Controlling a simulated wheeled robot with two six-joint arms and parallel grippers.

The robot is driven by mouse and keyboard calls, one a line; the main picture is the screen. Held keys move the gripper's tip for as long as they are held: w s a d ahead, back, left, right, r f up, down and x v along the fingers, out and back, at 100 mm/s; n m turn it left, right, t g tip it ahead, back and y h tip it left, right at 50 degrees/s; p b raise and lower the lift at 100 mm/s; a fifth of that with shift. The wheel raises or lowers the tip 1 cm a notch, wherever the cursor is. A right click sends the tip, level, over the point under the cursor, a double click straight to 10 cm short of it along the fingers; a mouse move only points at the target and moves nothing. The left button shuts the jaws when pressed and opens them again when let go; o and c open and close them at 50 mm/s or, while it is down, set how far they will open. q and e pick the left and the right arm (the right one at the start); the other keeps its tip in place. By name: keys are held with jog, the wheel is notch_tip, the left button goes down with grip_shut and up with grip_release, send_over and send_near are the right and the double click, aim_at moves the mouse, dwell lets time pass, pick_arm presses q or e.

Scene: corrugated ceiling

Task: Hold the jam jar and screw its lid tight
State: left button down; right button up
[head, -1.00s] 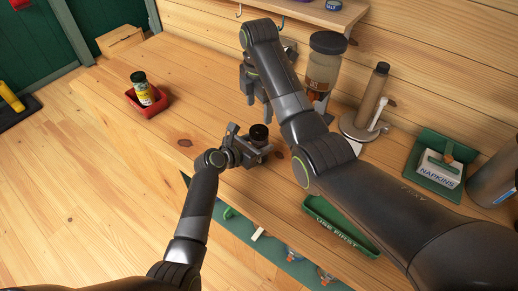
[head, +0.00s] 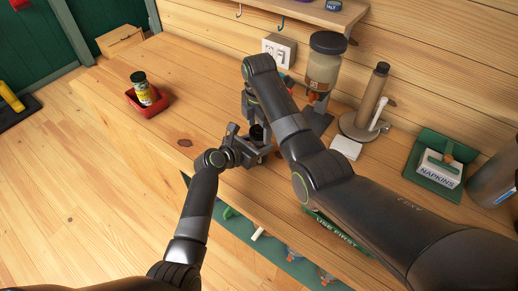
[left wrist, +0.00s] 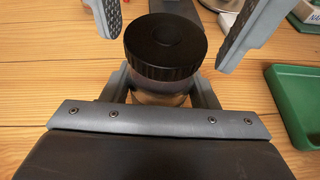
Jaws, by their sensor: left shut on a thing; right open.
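The jam jar (left wrist: 160,88) stands upright in the left wrist view, with a black ribbed lid (left wrist: 165,45) on top. A dark reddish band of the jar shows under the lid. My left gripper (head: 250,148) is shut on the jar body, its fingers on both sides below the lid. My right gripper (head: 257,118) is over the jar in the head view and partly hides the lid. Its two grey fingers (left wrist: 175,22) show in the left wrist view, wide apart on either side of the lid, not touching it. I cannot tell how tight the lid is.
A red tray (head: 146,107) with a yellow-labelled jar (head: 141,88) stands at the left. A dispenser (head: 324,62), a tall bottle (head: 371,95) and a napkin holder (head: 438,172) stand at the back and right. A green tray (left wrist: 297,95) lies close right of the jar.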

jog(key=c, duration=1)
jog(key=m, duration=1.3)
jog(key=shift+m, duration=0.4)
jog(key=m, duration=0.3)
jog(key=shift+m, duration=0.4)
jog(key=o, duration=1.1)
jog(key=shift+c, duration=0.2)
